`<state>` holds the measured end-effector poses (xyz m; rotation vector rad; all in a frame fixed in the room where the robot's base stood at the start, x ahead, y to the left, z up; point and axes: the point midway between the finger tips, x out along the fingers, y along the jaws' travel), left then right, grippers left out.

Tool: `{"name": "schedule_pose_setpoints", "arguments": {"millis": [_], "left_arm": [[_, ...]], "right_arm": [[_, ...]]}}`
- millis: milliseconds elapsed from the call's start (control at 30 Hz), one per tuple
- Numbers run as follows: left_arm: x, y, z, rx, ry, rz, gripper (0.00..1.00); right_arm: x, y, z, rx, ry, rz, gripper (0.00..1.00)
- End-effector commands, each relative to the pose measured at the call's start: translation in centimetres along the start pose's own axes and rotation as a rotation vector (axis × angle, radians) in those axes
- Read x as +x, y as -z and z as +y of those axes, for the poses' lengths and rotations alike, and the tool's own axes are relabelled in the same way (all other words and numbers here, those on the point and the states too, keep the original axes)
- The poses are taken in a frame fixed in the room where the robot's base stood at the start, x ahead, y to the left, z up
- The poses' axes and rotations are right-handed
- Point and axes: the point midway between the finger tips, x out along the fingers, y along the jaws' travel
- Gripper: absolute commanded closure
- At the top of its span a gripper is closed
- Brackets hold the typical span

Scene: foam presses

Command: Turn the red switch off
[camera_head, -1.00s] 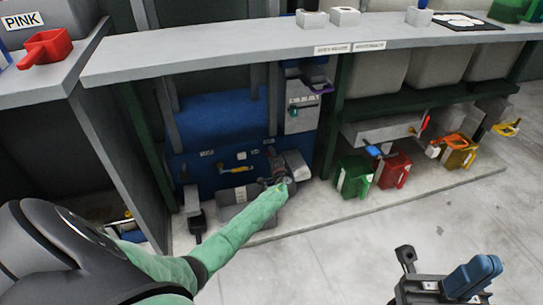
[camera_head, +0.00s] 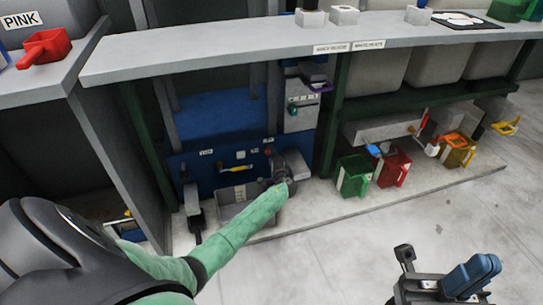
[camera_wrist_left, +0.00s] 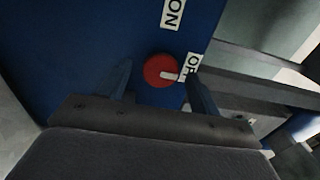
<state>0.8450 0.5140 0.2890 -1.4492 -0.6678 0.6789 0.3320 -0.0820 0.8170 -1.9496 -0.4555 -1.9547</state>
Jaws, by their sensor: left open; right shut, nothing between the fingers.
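The red switch (camera_wrist_left: 162,70) is a round red knob on a blue panel in the left wrist view. Its white pointer mark points right, toward the OFF label (camera_wrist_left: 191,66); the ON label (camera_wrist_left: 172,13) is above. My left gripper (camera_wrist_left: 158,80) is open, with one finger on each side of the knob; whether they touch it I cannot tell. In the head view the switch shows as a small red spot (camera_head: 268,152) beside my left gripper (camera_head: 274,166). My right gripper (camera_head: 484,268) is shut and empty over the floor at the lower right.
The grey counter (camera_head: 210,60) overhangs the blue panel (camera_head: 215,115). A grey box (camera_head: 234,202) lies below my left gripper. Green (camera_head: 353,177) and red (camera_head: 394,170) containers stand to the right. The floor at the right is clear.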

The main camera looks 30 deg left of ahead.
Motion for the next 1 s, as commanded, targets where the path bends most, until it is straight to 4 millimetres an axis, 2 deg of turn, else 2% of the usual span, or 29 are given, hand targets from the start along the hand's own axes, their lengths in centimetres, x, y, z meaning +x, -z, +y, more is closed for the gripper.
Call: {"name": "schedule_pose_setpoints", "arguments": {"millis": [300, 433, 600, 1000], "left_arm": [[-4.9, 0.1, -0.1, 0.000, -0.002, 0.002, 0.37], [-6.3, 0.1, -0.1, -0.001, -0.001, 0.003, 0.37], [-7.1, 0.1, 0.0, 0.000, -0.001, 0.001, 0.37], [-7.1, 0.1, 0.0, 0.000, -0.001, 0.001, 0.37]], "right_arm": [[1.7, 0.2, 0.2, 0.007, -0.010, 0.026, 1.00], [2.0, 0.3, 0.3, 0.010, -0.015, 0.036, 1.00], [2.1, 0.3, 0.4, 0.010, -0.019, 0.036, 1.00], [1.6, 0.3, 0.3, 0.009, -0.028, 0.020, 1.00]]}}
